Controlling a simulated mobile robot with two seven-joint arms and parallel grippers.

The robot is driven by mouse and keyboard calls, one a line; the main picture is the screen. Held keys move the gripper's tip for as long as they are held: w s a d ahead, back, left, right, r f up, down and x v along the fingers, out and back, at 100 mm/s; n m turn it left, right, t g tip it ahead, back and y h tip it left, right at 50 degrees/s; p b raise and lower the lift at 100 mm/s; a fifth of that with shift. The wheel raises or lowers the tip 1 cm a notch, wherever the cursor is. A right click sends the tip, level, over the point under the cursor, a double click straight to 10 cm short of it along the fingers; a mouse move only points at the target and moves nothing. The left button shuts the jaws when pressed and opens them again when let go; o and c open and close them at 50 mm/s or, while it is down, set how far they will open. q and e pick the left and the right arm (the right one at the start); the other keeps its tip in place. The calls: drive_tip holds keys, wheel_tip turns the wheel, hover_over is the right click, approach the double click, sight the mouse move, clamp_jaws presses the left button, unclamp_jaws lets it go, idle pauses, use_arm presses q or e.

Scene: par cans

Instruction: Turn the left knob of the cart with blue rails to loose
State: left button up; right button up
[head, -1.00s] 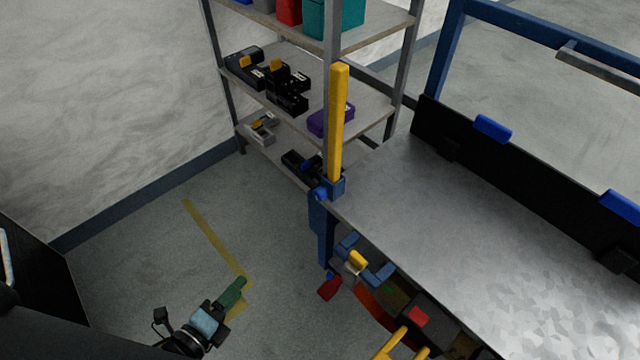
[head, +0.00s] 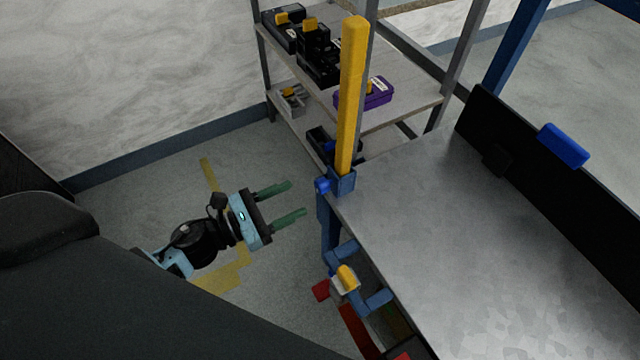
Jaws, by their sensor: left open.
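A cart or bench with a grey metal top (head: 440,220) and blue frame parts stands at the right. My right gripper is not in view.
A shelf rack (head: 405,115) with black devices and a purple case (head: 364,93) stands behind the corner. Below the top's left edge is a blue fork-shaped bracket (head: 378,302) with a yellow-topped part (head: 346,277). Open floor (head: 130,215) lies to the left.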

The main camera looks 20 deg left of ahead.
sight(317, 188)
use_arm(q)
drive_tip(key=x, duration=0.7)
drive_tip(key=shift+w+d, duration=0.15)
drive_tip(key=shift+c, duration=0.3)
drive_tip(key=c, duration=0.9)
